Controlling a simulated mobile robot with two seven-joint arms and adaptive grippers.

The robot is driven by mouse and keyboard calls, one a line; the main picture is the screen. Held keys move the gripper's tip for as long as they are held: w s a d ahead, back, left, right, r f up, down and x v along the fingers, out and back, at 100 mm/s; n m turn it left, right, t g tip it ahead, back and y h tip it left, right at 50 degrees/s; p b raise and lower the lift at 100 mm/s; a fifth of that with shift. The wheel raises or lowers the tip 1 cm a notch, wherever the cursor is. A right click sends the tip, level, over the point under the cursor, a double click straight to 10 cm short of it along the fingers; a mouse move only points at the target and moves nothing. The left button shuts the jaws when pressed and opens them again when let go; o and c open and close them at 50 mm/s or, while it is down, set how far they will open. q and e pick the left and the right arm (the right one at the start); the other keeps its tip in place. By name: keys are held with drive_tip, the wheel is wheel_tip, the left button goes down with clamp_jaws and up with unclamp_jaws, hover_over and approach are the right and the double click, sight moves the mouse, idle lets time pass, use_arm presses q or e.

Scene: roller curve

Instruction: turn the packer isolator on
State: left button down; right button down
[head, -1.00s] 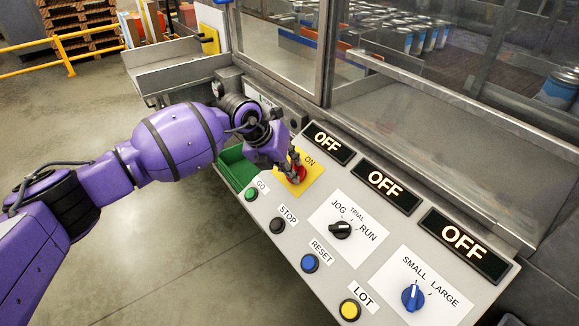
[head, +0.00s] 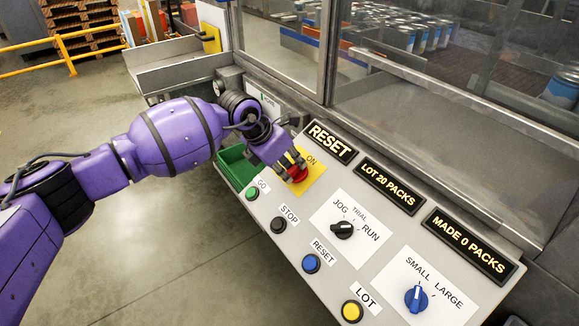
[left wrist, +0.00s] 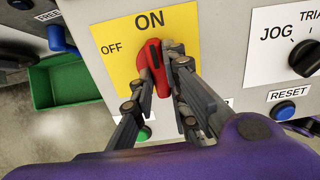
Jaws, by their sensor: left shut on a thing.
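The packer isolator is a red rotary handle (left wrist: 153,66) on a yellow plate (left wrist: 116,34) marked ON at the top and OFF at the left. In the left wrist view the handle stands close to upright, its top near the word ON. My left gripper (left wrist: 160,72) is shut on the red handle, one finger on each side. In the head view the red handle (head: 297,174) shows beside the fingers of my left gripper (head: 290,168), which partly cover the plate. The displays read RESET (head: 330,142), LOT 20 PACKS (head: 388,188) and MADE 0 PACKS (head: 468,244). My right gripper is not in view.
The panel carries a green GO button (head: 252,194), a black STOP button (head: 278,225), a blue RESET button (head: 311,263), a yellow LOT button (head: 351,311), a black JOG/RUN knob (head: 342,230) and a blue SMALL/LARGE knob (head: 416,297). A green bin (head: 236,165) hangs beside the panel.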

use_arm(q)
drive_tip(key=shift+r, duration=0.1)
idle(0.5)
drive_tip(key=c, duration=1.7)
unclamp_jaws()
drive_tip(key=v, duration=1.2)
drive_tip(key=shift+w, duration=0.1)
